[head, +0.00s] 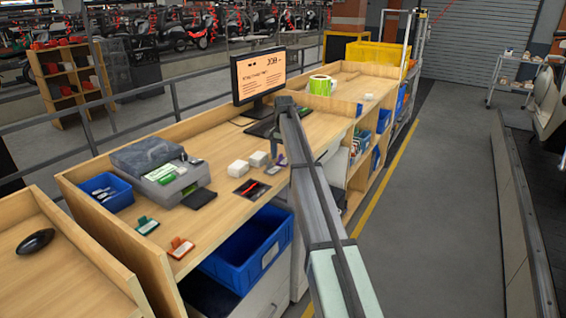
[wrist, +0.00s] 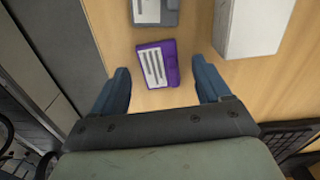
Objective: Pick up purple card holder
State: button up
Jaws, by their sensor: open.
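The purple card holder (wrist: 171,58) lies flat on the wooden desk in the wrist view, with a white lined card on it. My gripper (wrist: 161,76) is open, with one blue-grey finger on each side of the holder's near end. The holder lies between and just beyond the fingertips, with gaps on both sides, and nothing is held. In the head view, my arm reaches over the desk, and only a small purple patch of the holder (head: 282,161) shows beside the gripper. Whether the fingertips touch the desk is unclear.
A grey card holder (wrist: 156,14) lies just beyond the purple one. A white box (wrist: 253,28) stands to the right, and a black keyboard edge (wrist: 298,140) is at lower right. Green (head: 147,225) and orange (head: 181,247) holders lie farther along the desk. A monitor (head: 259,75) stands behind.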

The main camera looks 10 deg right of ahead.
aim_at(284, 161)
jog(key=shift+f, duration=0.25)
jog(key=c, duration=1.1)
jog(key=shift+r, duration=0.1)
notch_tip(284, 161, up, 8)
jog(key=r, duration=0.1)
jog(key=a+r, duration=0.1)
jog(key=a, duration=0.5)
jog(key=s+a, duration=0.3)
jog(key=s, duration=0.2)
jog(key=s+a+f, duration=0.1)
jog(key=s+a, duration=0.2)
jog(key=s, duration=0.1)
jog(key=s+a+f, duration=0.1)
jog(key=s+a, duration=0.2)
jog(key=s, duration=0.2)
jog(key=shift+s+a+f, duration=0.1)
jog(key=shift+s+f, duration=0.05)
jog(key=shift+s, duration=0.2)
